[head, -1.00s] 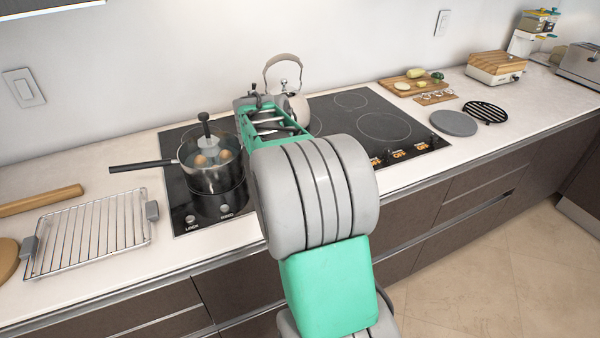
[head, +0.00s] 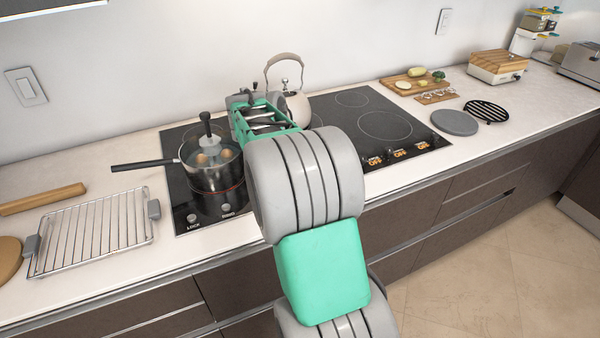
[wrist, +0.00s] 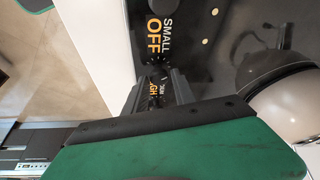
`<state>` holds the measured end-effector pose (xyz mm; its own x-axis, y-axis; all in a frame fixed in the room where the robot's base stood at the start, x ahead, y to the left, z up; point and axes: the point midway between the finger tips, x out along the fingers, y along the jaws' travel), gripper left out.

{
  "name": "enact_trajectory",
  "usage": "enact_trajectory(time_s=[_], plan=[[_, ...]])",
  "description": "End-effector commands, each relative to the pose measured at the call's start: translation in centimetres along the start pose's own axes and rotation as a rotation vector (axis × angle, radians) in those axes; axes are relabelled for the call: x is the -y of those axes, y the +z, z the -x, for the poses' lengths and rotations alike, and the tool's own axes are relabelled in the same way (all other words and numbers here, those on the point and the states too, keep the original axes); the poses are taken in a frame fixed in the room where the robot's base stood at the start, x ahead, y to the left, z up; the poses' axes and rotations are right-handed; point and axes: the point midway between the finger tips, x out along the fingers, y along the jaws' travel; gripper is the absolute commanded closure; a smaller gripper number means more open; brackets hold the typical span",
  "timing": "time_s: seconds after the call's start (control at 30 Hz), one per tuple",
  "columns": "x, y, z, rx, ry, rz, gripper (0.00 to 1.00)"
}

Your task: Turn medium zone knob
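In the wrist view, my gripper (wrist: 157,82) points down at the black control strip of the cooktop, its two dark fingers apart. Between and just beyond the fingers is a partly hidden label (wrist: 155,92) ending in "GH" in orange, under cut-off white letters. The dark knob at that label is mostly hidden, and I cannot tell whether the fingers touch it. A neighbouring label (wrist: 160,35) reads "SMALL OFF". In the head view, my arm covers the fingertips and the middle of the cooktop (head: 350,125). Knobs at the cooktop's right front (head: 400,153) show "OFF".
A pot with eggs (head: 210,162) stands on the left burner, its handle pointing left. A kettle (head: 293,102) stands behind my gripper. A wire rack (head: 95,235) lies on the left counter. A grey disc (head: 454,122) and cutting boards are on the right.

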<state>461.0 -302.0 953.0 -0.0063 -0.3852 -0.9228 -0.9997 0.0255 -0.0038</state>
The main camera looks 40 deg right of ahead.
Motion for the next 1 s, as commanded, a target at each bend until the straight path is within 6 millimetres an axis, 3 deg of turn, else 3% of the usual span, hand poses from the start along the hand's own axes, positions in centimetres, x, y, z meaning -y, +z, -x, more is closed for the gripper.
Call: enact_trajectory(time_s=[0.17,0.47,0.8,1.0], plan=[[0.0,0.1,-0.1,0.002,0.002,0.002,0.53],[0.0,0.1,0.3,0.001,0.002,0.003,0.52],[0.1,0.0,6.7,0.001,0.0,0.003,0.52],[-0.1,0.0,7.7,0.003,0.003,0.002,0.52]])
